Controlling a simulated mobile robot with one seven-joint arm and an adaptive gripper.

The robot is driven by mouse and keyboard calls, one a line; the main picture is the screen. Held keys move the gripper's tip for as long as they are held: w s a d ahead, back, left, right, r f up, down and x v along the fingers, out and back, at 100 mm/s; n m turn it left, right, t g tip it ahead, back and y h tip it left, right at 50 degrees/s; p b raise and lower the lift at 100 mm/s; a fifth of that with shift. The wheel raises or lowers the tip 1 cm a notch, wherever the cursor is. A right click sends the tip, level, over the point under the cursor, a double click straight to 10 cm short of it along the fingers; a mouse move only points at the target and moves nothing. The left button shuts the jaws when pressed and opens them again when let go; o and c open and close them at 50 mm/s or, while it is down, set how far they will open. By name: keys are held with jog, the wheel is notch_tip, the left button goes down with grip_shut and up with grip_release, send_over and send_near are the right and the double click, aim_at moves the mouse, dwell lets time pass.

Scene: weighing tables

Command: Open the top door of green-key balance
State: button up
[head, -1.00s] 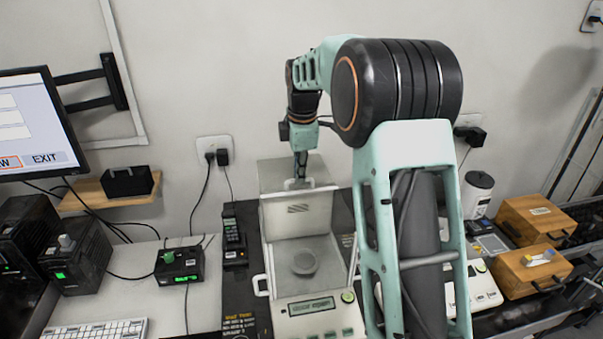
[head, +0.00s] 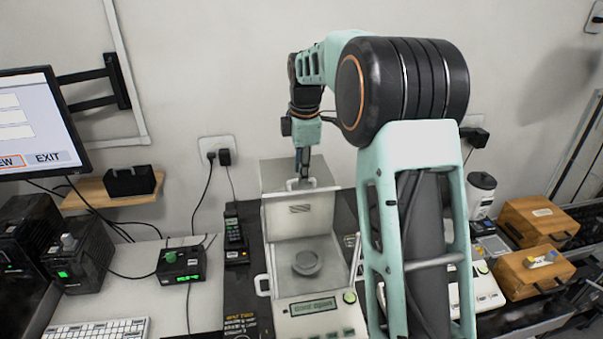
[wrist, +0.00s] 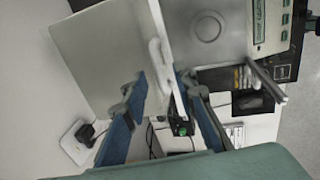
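My gripper (wrist: 163,82) is open, fingers apart on both sides of the handle area. Contact cannot be told.
A second balance (head: 487,292) stands right, partly hidden by my arm. A handset (head: 234,238), a small black device (head: 181,264) and a monitor (head: 35,120) are left. The wall is close behind.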

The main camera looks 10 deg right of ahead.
notch_tip(320, 180, up, 11)
jog(key=s, duration=0.2)
jog(key=shift+f, duration=0.2)
